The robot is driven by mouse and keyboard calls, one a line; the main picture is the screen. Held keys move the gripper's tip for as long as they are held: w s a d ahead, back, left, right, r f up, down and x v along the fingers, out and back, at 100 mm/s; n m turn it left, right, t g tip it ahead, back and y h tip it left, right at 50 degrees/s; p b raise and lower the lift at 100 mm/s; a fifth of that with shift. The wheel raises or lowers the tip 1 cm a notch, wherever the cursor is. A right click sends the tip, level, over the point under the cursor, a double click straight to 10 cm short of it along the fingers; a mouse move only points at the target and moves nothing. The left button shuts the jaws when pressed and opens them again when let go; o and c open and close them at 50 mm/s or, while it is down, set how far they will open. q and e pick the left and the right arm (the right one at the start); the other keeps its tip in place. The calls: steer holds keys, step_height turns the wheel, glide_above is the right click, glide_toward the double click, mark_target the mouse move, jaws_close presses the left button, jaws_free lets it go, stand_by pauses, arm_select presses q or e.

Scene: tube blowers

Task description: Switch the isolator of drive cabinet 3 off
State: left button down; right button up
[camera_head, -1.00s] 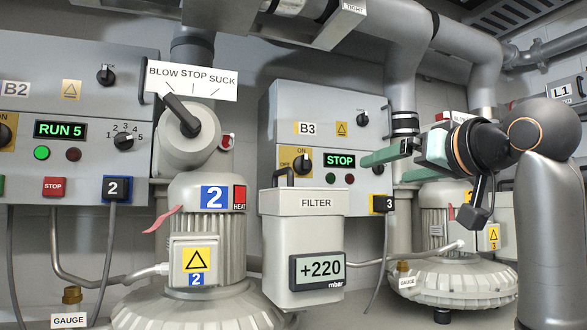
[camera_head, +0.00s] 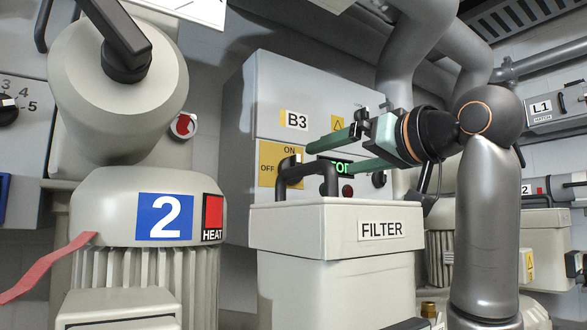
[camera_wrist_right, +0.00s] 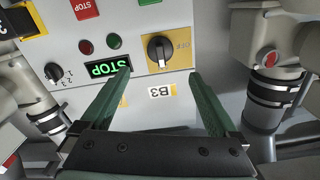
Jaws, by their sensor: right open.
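Drive cabinet B3 (camera_head: 240,130) stands behind the filter. Its isolator is a black knob (camera_wrist_right: 159,50) on a yellow plate (camera_head: 267,165) marked ON at the top and OFF at the left. The knob stands upright, in line with ON. In the head view the filter's handle partly covers the plate. My right gripper (camera_head: 318,157) reaches in from the right, open and empty, its fingers pointing at the isolator. In the right wrist view, which shows the panel upside down, the knob lies beyond and between the fingertips (camera_wrist_right: 158,78), apart from them. My left gripper is out of view.
The filter box (camera_head: 330,270) with its dark handle (camera_head: 305,172) stands in front of the cabinet, below my right fingers. Blower 2 (camera_head: 120,195) with a large selector lever fills the left. A green STOP display (camera_wrist_right: 108,67) sits beside the isolator. Pipes run overhead.

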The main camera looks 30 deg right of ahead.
steer(key=w+a+p, duration=0.1)
steer(key=w+p, duration=0.2)
steer(key=w, duration=0.8)
steer(key=shift+a+p, duration=0.3)
steer(key=shift+c, duration=0.2)
steer(key=c, duration=1.3)
